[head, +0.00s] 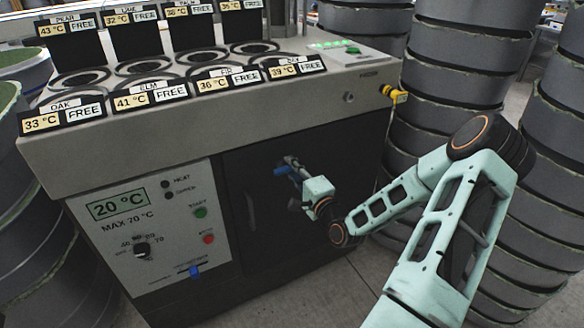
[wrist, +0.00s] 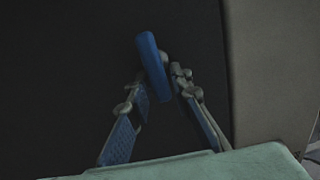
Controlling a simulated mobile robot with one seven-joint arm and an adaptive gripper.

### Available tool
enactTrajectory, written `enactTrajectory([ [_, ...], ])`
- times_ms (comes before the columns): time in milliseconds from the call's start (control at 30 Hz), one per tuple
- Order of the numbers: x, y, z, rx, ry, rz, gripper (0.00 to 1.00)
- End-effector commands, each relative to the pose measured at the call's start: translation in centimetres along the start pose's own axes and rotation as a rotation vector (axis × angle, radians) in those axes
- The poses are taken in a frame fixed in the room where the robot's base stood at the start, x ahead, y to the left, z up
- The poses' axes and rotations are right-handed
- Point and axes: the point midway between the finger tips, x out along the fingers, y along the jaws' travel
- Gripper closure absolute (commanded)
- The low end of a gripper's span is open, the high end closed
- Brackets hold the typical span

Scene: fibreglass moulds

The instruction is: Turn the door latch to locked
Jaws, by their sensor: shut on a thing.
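The door latch is a blue bar (wrist: 150,52). In the wrist view it is nearly upright, its top leaning slightly left, against the dark door. My gripper (wrist: 160,80) is shut on the latch, one finger on each side of its lower part; the upper part sticks out beyond the fingertips. In the head view the latch (head: 280,170) shows as a small blue piece at the tips of my gripper (head: 290,168), in front of the dark door (head: 258,222) of the grey cabinet. The fingers partly hide the latch's mount. Whether the latch reads locked cannot be told.
Left of the door is a control panel (head: 148,240) with a dial, buttons and a 20 °C display. Several labelled round wells (head: 145,67) line the cabinet top (head: 200,125). A yellow fitting (head: 394,94) juts from its right corner. Dark stacked cylinders (head: 460,60) stand close on the right.

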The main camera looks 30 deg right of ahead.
Motion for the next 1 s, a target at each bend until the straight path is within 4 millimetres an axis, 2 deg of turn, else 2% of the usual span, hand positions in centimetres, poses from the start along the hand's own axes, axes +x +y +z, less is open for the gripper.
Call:
enactTrajectory([
  [67, 0.0, 0.1, 0.4, 0.001, -0.007, 0.002, 1.00],
  [100, 0.0, 0.1, 0.4, 0.001, -0.008, 0.002, 0.79],
  [200, 0.0, 0.1, 0.3, 0.000, -0.006, 0.002, 0.70],
  [567, -0.6, 0.0, 0.1, -0.002, -0.002, 0.001, 0.70],
  [667, -2.0, 0.1, 0.0, -0.002, 0.000, 0.002, 0.70],
  [1000, -9.1, 0.1, 0.0, 0.000, 0.000, 0.003, 0.70],
])
